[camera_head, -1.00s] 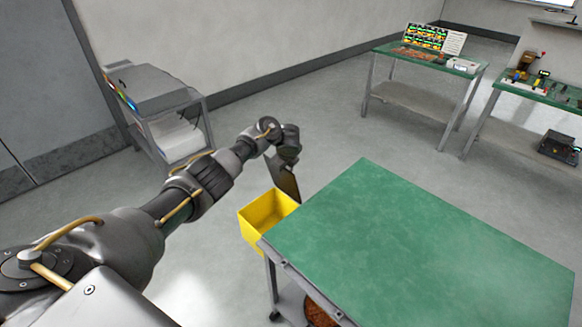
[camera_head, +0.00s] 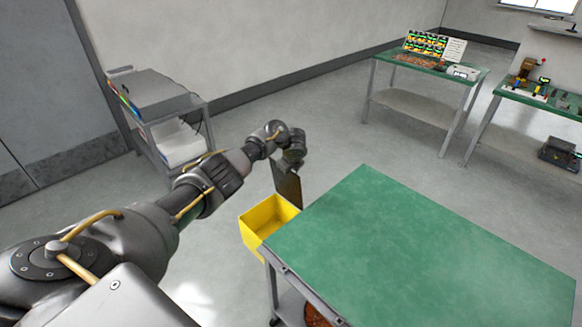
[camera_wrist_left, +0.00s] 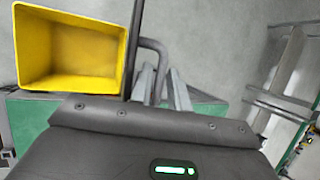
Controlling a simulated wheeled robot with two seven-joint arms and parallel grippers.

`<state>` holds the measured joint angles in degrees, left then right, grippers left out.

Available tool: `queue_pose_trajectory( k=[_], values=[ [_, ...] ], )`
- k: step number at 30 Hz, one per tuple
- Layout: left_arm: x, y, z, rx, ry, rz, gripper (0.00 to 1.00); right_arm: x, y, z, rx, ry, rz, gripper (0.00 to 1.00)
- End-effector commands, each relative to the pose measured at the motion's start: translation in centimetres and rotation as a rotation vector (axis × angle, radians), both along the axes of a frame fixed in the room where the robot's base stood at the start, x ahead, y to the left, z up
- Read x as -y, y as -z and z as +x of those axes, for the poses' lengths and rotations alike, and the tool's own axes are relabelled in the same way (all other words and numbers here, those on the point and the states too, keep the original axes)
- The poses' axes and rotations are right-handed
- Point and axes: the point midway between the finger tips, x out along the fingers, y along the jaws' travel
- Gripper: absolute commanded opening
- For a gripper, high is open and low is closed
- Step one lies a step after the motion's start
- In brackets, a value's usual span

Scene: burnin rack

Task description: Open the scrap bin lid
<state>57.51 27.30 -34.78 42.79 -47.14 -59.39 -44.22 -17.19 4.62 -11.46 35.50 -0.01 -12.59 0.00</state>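The scrap bin is an open yellow box (camera_head: 264,219) at the left end of a green-topped cart; it also shows in the left wrist view (camera_wrist_left: 70,50). Its lid, a dark plate (camera_head: 287,185), stands raised above the bin's far side. In the left wrist view the lid (camera_wrist_left: 133,45) is seen nearly edge-on, with a dark bent handle (camera_wrist_left: 154,46) on it. My left gripper (camera_wrist_left: 164,88) has its fingers on either side of this handle and looks shut on it. In the head view the fingers are hidden behind the wrist and lid. My right gripper is out of view.
The green cart top (camera_head: 420,250) is bare. A grey rack cabinet (camera_head: 155,100) stands at the back left. Two green benches with equipment (camera_head: 425,60) (camera_head: 545,95) stand at the back right. The floor between is clear.

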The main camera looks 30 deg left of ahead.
Motion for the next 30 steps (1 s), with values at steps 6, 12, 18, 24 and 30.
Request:
queue_pose_trajectory(
  k=[6, 12, 18, 24, 30],
  values=[
    [0.1, 0.0, 0.0, -0.001, 0.002, 0.0, 0.18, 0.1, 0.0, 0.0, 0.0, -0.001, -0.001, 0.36],
    [0.9, -1.9, -0.7, 0.001, 0.005, -0.004, 0.18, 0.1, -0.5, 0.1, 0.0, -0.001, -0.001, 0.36],
    [2.1, -5.6, -2.2, 0.002, 0.004, -0.002, 0.18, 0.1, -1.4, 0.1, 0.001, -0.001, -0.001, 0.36],
    [3.0, -8.3, -3.4, -0.001, 0.002, -0.002, 0.18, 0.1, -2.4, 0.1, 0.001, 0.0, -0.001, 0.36],
    [3.4, -9.3, -3.9, -0.001, 0.001, -0.001, 0.18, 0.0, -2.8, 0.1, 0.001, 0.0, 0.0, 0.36]
  ],
)
